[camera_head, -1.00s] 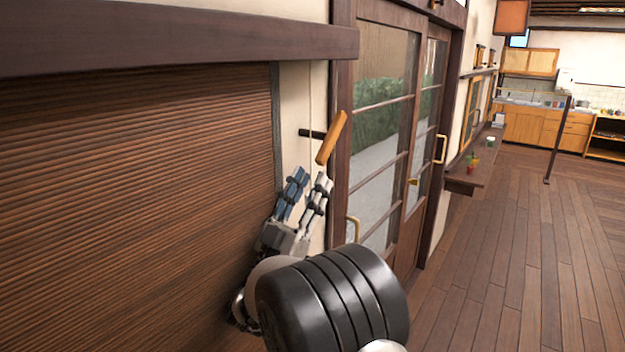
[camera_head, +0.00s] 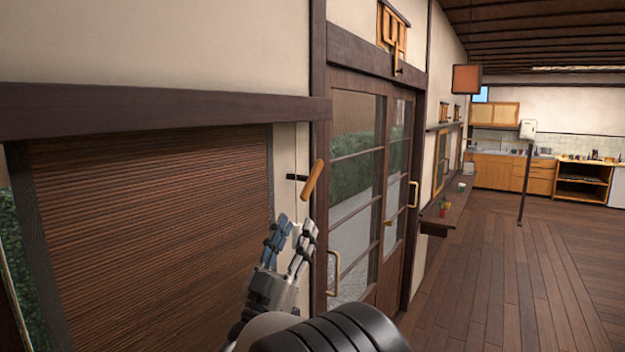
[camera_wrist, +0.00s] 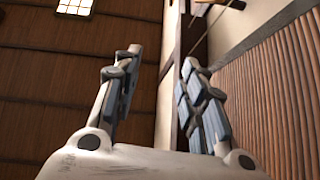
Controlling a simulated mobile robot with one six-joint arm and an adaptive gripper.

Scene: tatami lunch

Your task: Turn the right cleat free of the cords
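The right cleat (camera_head: 313,180) is a tilted orange-brown wooden bar on a dark peg (camera_head: 297,178), on the pale wall strip between the blind and the door. A thin cord (camera_head: 296,150) hangs down to it from above. Whether cord is wound around the bar is too small to tell. My gripper (camera_head: 295,226) is just below the cleat, fingers pointing up and spread apart, with nothing clearly held. A small white piece shows between the fingertips; I cannot tell what it is. In the wrist view my gripper (camera_wrist: 163,62) is also open, with the wall between its fingers.
A brown slatted blind (camera_head: 150,220) fills the window on the left, under a dark beam (camera_head: 160,110). A glazed sliding door (camera_head: 355,180) with a protruding handle (camera_head: 334,272) is close on the right. A wall shelf (camera_head: 447,212) stands beyond. The wooden floor at right is open.

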